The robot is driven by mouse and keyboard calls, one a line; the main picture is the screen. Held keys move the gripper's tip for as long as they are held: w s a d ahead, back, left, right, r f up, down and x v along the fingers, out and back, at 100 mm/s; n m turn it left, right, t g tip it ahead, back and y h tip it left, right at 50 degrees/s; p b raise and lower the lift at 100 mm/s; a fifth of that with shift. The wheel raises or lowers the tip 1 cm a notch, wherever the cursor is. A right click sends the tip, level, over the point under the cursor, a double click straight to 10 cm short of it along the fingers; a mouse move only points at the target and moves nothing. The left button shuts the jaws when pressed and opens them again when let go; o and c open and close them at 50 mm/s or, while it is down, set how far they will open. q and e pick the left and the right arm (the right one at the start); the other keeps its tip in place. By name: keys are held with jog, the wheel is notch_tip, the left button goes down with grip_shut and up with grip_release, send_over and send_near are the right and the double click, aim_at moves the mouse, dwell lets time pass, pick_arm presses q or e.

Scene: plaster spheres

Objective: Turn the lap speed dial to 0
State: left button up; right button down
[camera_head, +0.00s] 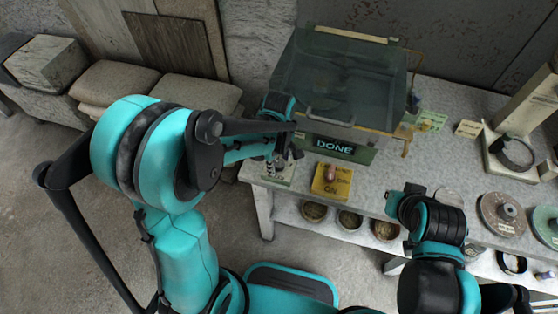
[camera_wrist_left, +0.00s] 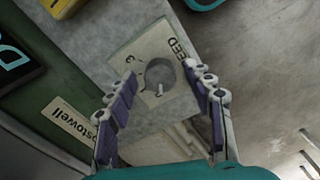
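The lap speed dial (camera_wrist_left: 160,74) is a grey round knob on a pale plate (camera_wrist_left: 122,66) in the left wrist view. Part of the word "SPEED" shows beside it; the small scale marks are too small to read. A pale mark shows at the knob's lower edge. My left gripper (camera_wrist_left: 163,102) is open, one finger on each side of the knob, with gaps to both. In the head view my left gripper (camera_head: 284,160) is over the front left of the bench and mostly hides the dial. My right gripper (camera_head: 404,198) is at the bench's front edge, its fingers unclear.
A yellow switch block (camera_head: 331,182) marked "ON" with a reddish knob sits right of the dial. Behind stands a clear-lidded box (camera_head: 338,80) with a "DONE" sign (camera_head: 335,147). Discs (camera_head: 503,214) lie on the right. Bowls (camera_head: 349,219) stand on the lower shelf.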

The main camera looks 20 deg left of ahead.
aim_at(277, 165)
pick_arm(q)
notch_tip(277, 165, up, 12)
dwell(0.6)
dwell(0.4)
jog(key=s+a+m+t, duration=0.2)
jog(key=s+m+t, duration=0.1)
jog(key=s+m, duration=0.2)
jog(key=s+a+r+m+t, duration=0.1)
jog(key=s+m+t, duration=0.3)
jog(key=m, duration=0.4)
jog(key=shift+s+a+r, duration=0.15)
jog(key=shift+s+a, duration=0.45)
jog(key=shift+a, duration=0.25)
jog(key=shift+a, duration=0.1)
